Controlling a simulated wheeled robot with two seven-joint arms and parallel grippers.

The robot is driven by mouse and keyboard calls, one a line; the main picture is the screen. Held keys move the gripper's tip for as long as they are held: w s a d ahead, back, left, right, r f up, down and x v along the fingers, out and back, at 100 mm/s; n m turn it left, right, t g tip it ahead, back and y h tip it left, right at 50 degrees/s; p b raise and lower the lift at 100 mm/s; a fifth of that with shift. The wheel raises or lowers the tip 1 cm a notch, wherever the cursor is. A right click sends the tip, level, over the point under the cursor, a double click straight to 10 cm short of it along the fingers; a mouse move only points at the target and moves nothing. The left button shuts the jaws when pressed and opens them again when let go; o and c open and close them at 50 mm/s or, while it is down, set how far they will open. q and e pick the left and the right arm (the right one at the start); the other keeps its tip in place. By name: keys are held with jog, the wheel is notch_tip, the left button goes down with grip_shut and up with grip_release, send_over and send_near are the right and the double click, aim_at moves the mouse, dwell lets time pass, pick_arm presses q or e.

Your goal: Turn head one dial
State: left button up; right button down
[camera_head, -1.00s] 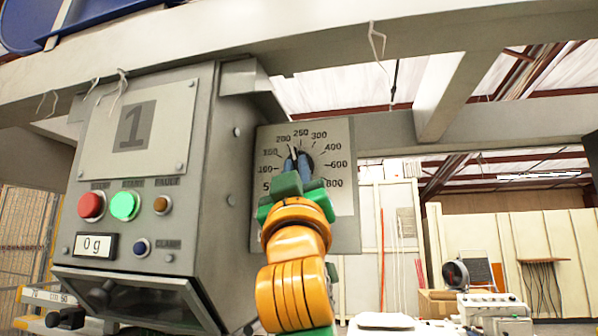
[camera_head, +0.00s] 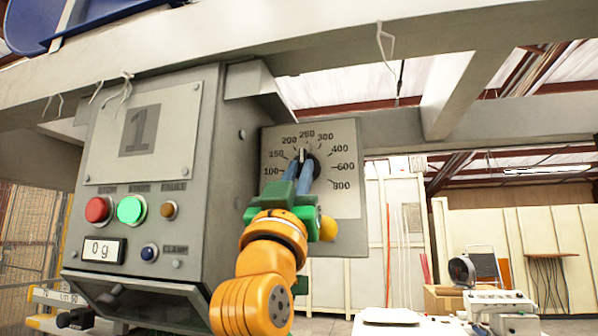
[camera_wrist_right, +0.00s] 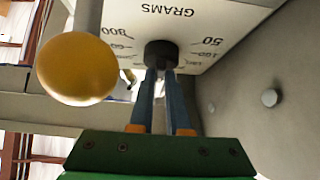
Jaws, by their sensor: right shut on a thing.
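The head one dial is a black knob on a pale plate (camera_head: 348,195) marked in grams, fixed to the right side of the grey box with a large 1 (camera_head: 140,130). My right gripper (camera_head: 303,172) reaches up from below, its blue fingers at the dial. In the right wrist view, my right gripper (camera_wrist_right: 161,76) is shut on the black dial knob (camera_wrist_right: 161,54), one finger on each side. A white mark between the fingers points roughly up, near 250 in the head view; its exact reading is hard to tell. My left gripper is not in view.
A yellow ball (camera_head: 328,229) is close beside my right gripper; it looms large in the right wrist view (camera_wrist_right: 77,69). The box front has red (camera_head: 98,210), green (camera_head: 131,210) and orange buttons and a 0 g display (camera_head: 103,250). A grey beam crosses above.

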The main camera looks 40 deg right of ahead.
jog(key=c, duration=0.9)
grip_release()
jog(key=shift+w+d, duration=0.1)
jog(key=b+v, duration=0.5)
jog(key=v, duration=0.2)
jog(key=shift+b, duration=0.3)
